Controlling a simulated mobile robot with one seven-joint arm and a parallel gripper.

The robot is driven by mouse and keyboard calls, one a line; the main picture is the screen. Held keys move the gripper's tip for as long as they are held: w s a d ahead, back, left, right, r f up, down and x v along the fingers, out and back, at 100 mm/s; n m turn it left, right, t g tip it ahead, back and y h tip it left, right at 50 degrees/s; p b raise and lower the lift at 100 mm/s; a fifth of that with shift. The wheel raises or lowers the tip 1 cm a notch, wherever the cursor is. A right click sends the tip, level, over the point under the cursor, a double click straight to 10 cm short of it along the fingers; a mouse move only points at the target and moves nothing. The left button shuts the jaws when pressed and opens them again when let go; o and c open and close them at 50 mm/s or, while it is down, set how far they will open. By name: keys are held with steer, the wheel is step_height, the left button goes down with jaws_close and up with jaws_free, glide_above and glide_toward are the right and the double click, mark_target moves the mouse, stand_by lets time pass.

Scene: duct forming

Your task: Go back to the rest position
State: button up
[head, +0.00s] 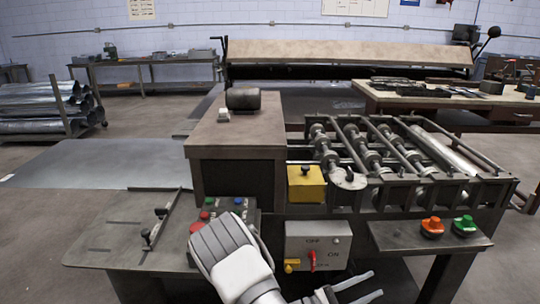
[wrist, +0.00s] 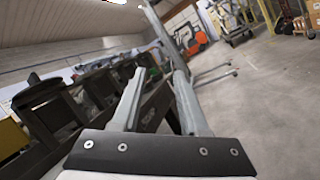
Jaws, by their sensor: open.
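My gripper (head: 365,288) shows at the bottom of the head view, with its fingers apart and nothing between them. In the wrist view my gripper (wrist: 155,85) is also open and empty, its two grey fingers pointing away from the camera. In the head view it is in front of the duct forming machine, below and right of the grey switch box (head: 318,246) with a red lever. I cannot tell the exact gap to the machine. Part of my arm hides some of the button panel (head: 240,207).
The roller section (head: 375,150) stands at centre right. A shelf (head: 425,240) with an orange button (head: 432,227) and a green button (head: 464,225) juts out at right. A metal side table (head: 120,235) is at left. Open floor (wrist: 255,95) lies right in the wrist view.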

steer(key=s+r+m+g+y+p, duration=0.2)
steer(key=s+r+m+g+y, duration=0.7)
steer(key=s+r+y, duration=0.1)
steer(key=s+a+r+m+t+y+p, duration=0.1)
steer(key=s+a+r+m+t+y, duration=0.1)
steer(key=r, duration=0.6)
steer(key=s+a+r+m+t+y, duration=0.2)
steer(key=s+a+r+t+y, duration=0.3)
steer(key=a+r+t+y, duration=0.2)
steer(key=shift+s+r+y+p, duration=0.2)
steer(key=shift+r+y+p, duration=0.2)
steer(key=shift+r+y, duration=0.45)
steer(key=shift+a, duration=0.25)
